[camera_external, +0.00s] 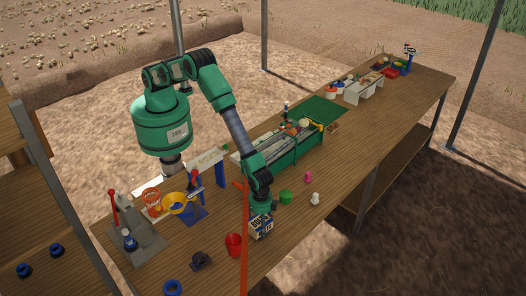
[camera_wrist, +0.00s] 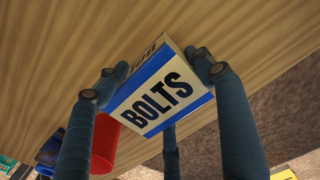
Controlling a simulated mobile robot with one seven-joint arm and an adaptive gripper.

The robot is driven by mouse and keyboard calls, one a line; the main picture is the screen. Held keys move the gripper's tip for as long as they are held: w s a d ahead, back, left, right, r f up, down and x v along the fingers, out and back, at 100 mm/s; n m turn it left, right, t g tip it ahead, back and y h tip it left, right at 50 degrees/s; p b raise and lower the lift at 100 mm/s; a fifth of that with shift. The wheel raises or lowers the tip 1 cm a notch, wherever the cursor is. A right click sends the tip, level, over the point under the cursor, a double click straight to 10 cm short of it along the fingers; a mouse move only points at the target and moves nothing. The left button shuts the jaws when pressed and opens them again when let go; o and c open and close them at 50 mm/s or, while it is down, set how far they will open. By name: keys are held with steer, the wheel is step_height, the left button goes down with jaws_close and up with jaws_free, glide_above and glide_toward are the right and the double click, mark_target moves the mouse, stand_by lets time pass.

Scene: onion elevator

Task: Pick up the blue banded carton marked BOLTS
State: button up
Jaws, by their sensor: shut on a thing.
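The white carton with blue bands, marked BOLTS (camera_wrist: 158,98), fills the middle of the wrist view. It sits tilted in that picture between the fingers of my gripper (camera_wrist: 150,84). The fingertips press on its left and right sides, so my gripper is shut on it. In the external view the carton (camera_external: 262,228) is under my gripper (camera_external: 260,210), near the front part of the long wooden bench (camera_external: 330,165). I cannot tell whether its bottom touches the bench.
A red cup (camera_external: 234,244) stands close left of the carton; it also shows in the wrist view (camera_wrist: 104,142). A thin red post (camera_external: 244,255) rises nearby. A green cup (camera_external: 285,197), a pink piece (camera_external: 308,177) and a white piece (camera_external: 315,199) stand to the right. A green trough (camera_external: 290,152) lies behind.

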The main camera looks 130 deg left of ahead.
steer(key=shift+r, duration=4.35)
